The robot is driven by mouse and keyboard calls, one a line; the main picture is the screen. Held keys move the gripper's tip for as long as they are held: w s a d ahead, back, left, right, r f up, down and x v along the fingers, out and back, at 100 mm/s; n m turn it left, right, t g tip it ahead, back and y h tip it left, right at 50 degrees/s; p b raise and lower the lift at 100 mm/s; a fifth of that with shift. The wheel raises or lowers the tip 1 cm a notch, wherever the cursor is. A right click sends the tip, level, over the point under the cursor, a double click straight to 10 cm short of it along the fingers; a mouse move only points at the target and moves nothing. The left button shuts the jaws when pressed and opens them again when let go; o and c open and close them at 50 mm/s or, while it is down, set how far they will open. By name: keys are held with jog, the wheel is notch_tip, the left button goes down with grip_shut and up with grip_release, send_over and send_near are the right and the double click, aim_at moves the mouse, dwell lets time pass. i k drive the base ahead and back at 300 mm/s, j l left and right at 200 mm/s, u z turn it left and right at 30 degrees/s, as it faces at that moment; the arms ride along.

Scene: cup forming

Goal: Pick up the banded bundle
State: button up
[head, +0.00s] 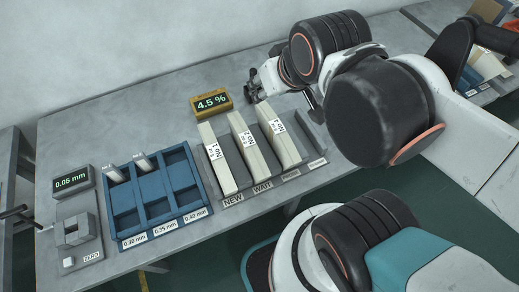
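Three long cream bundles stand leaning in a grey rack (244,203). Each has a white label: the left bundle (224,175) reads No 1, the middle bundle (254,158) No 2, and the right bundle's (285,149) number is too small to read surely. I cannot tell which of them is the banded one. My gripper (255,86) is beyond the rack, behind the bundles and near the yellow display. It is small and partly hidden by my arm, apart from the bundles, and its finger opening is not clear.
A yellow display (211,103) reads 4.5 %. A grey gauge block (78,232) and a 0.05 mm display (71,182) stand at left. The rack's front slots read NEW and WAIT.

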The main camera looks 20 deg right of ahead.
aim_at(281, 144)
jog(key=z, duration=0.5)
jog(key=k+j+z, duration=0.7)
jog(key=k+j, duration=0.55)
jog(key=l, duration=0.15)
jog(key=i, duration=0.05)
